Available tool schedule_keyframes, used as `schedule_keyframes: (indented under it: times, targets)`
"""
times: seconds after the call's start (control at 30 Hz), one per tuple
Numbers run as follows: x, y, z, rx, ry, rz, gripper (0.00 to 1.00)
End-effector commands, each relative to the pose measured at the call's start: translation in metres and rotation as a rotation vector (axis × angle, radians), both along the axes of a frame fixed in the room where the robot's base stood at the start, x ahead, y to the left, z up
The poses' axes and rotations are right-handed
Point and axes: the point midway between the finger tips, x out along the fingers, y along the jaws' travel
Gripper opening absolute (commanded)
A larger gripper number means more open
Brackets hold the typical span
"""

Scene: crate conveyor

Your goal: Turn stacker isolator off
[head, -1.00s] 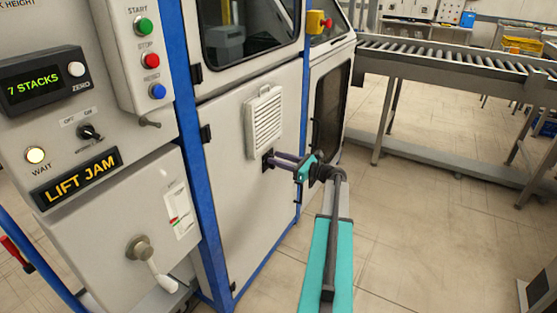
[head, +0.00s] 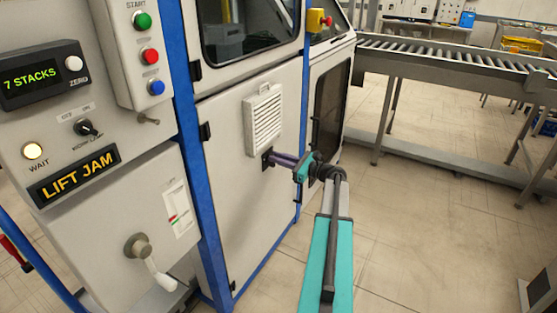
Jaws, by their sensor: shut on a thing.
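My gripper (head: 271,158) is at the end of my arm, against the lower grey door (head: 235,210) of the machine. It is shut on a small dark door handle (head: 265,158), just below the white louvred vent; the fingers hide most of the handle. A yellow box with a red knob (head: 328,22) sits higher up on the machine's corner, above and right of my gripper and apart from it. It may be the isolator, but no label on it is readable.
At left is a panel with green, red and blue buttons (head: 150,56), a lit WAIT lamp (head: 33,151), a LIFT JAM sign (head: 75,175) and a crank lever (head: 150,262). A roller conveyor (head: 440,60) runs behind at right. The floor between is clear.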

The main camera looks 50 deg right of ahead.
Motion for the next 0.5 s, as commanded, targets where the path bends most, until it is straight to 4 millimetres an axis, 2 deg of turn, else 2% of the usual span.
schedule_keyframes:
  times: [0.5]
  targets:
    - [-0.0023, 0.0111, -0.0084, -0.444, -0.11, -0.001, 0.0]
